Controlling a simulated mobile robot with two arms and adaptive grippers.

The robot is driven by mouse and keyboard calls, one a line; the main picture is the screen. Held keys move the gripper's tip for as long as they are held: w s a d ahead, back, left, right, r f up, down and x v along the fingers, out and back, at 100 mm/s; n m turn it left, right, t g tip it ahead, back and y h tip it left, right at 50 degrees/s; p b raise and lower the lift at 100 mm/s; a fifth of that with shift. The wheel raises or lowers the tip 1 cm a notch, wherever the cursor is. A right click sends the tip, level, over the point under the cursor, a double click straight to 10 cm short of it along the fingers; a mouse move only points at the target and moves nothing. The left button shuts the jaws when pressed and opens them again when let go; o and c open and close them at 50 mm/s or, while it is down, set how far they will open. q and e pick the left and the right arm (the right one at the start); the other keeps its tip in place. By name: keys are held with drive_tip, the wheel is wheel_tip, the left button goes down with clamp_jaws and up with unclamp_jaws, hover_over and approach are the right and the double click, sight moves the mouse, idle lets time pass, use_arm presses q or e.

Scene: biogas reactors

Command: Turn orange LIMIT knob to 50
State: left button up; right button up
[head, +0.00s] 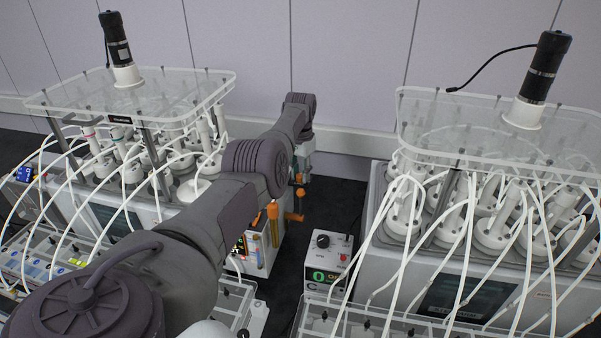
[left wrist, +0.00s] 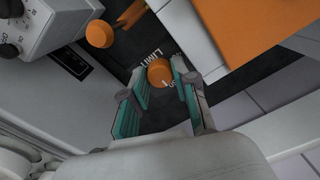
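The orange LIMIT knob (left wrist: 160,72) shows in the left wrist view on a dark panel, with the word LIMIT printed beside it. A light pointer mark shows at its lower edge, near a partly visible scale number that I cannot read surely. My left gripper (left wrist: 160,90) is open. Its two teal-padded fingers lie on either side of the knob, with their tips about level with it; I cannot tell whether they touch it. In the head view my left arm reaches to the unit with orange parts, and the LIMIT knob cannot be made out. My right gripper is not in view.
Another orange knob (left wrist: 99,33) and a large orange block (left wrist: 243,28) are close to the fingers. A white box with a dark dial (left wrist: 40,22) stands left. In the head view, a small control box (head: 329,260) and tubed reactors (head: 500,215) stand to the right.

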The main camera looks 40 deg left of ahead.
sight(301, 175)
use_arm(q)
drive_tip(key=o, duration=0.5)
drive_tip(key=shift+r, duration=0.1)
drive_tip(key=shift+c, duration=0.2)
drive_tip(key=shift+w+a+r, duration=0.1)
drive_tip(key=shift+r, duration=0.45)
drive_tip(key=r, duration=0.6)
drive_tip(key=shift+d+r, duration=0.2)
drive_tip(key=shift+r, duration=0.2)
